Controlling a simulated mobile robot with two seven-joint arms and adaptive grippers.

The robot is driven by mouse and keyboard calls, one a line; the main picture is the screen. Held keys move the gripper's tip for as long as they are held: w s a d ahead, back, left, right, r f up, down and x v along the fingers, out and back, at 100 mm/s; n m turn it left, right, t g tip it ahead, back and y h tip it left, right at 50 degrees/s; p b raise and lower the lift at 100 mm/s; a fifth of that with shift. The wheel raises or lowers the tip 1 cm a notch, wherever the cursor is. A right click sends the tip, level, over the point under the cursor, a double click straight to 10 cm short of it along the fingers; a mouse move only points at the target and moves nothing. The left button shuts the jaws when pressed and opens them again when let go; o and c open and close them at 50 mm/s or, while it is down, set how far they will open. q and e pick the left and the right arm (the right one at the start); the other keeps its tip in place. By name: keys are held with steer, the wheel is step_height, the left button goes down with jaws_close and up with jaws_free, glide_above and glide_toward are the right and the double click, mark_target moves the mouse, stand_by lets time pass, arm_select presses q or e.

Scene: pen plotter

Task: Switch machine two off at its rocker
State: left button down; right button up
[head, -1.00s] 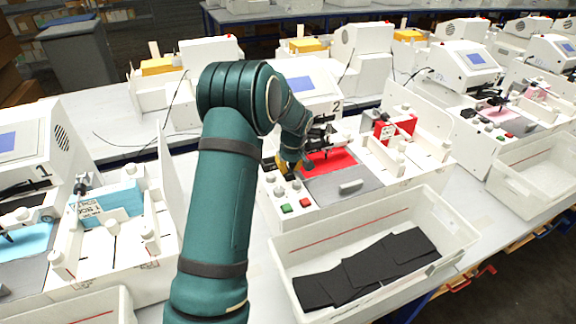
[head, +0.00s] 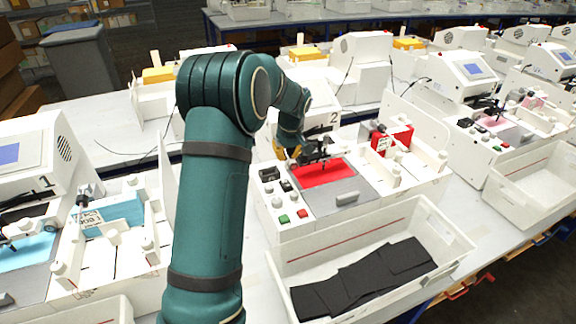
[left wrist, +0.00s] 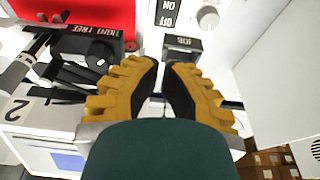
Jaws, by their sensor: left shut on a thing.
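Machine two (head: 330,200), marked with a 2, is a white plotter with a red sheet on its bed. Its rocker (head: 284,185) sits on the left control panel; in the left wrist view the ON/OFF label plate (left wrist: 167,14) shows at the top. I cannot tell which way the rocker is tipped. My left gripper (head: 285,150), with yellow fingers, is behind and above the panel, apart from the rocker. It also shows in the left wrist view (left wrist: 165,68), its tips close together by the black JOB box (left wrist: 183,46). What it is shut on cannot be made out. My right gripper is not in view.
Green (head: 283,219) and red (head: 302,214) buttons lie at the panel's front. The black pen carriage (head: 316,151) is close right of the gripper. A white bin (head: 440,225) with black sheets stands in front. Machine one (head: 40,165) is at left.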

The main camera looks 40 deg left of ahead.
arm_select(q)
steer(key=shift+r, duration=2.4)
steer(key=shift+s+f, duration=0.1)
